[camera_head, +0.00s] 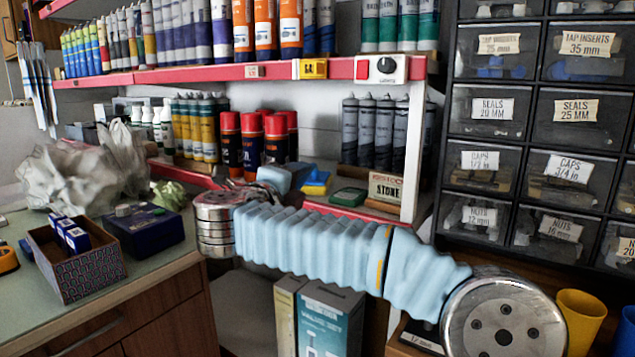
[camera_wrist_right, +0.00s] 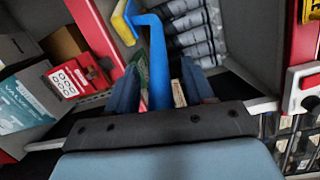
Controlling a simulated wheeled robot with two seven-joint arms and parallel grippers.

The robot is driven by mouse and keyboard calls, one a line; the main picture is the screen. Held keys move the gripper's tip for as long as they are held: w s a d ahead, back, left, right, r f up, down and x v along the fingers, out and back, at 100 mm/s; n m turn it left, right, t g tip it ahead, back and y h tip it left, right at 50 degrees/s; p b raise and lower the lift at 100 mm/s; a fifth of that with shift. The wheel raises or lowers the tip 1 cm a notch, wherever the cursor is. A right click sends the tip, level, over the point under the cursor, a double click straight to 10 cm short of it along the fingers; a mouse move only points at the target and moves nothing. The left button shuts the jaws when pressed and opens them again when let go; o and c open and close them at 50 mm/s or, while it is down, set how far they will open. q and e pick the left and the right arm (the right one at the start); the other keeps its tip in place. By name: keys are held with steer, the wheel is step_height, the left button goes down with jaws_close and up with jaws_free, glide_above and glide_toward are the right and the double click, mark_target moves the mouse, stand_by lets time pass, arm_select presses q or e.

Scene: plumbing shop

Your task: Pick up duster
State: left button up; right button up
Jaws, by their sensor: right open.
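My right gripper (camera_wrist_right: 160,85) is open, with its two dark blue fingers standing either side of a bright blue handle-like bar (camera_wrist_right: 157,60). The bar bends left at its far end, beside a yellow piece (camera_wrist_right: 122,22). This looks like the duster, but I cannot tell for sure. I cannot tell whether the fingers touch the bar. In the head view a blue and yellow thing (camera_head: 317,184) lies on the lower red-edged shelf, just right of my right gripper (camera_head: 284,178), whose fingers are mostly hidden. My left gripper is not in view.
Grey tubes (camera_head: 366,132) and red-capped cans (camera_head: 250,140) stand close behind on the shelf. A green pad (camera_head: 348,196) and a box marked STONE (camera_head: 386,190) lie to the right. Labelled drawers (camera_head: 487,109) fill the right side. A counter (camera_head: 150,262) holds a patterned box (camera_head: 78,265).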

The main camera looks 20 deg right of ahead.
jaws_close()
steer(key=shift+r, duration=0.1)
stand_by(0.4)
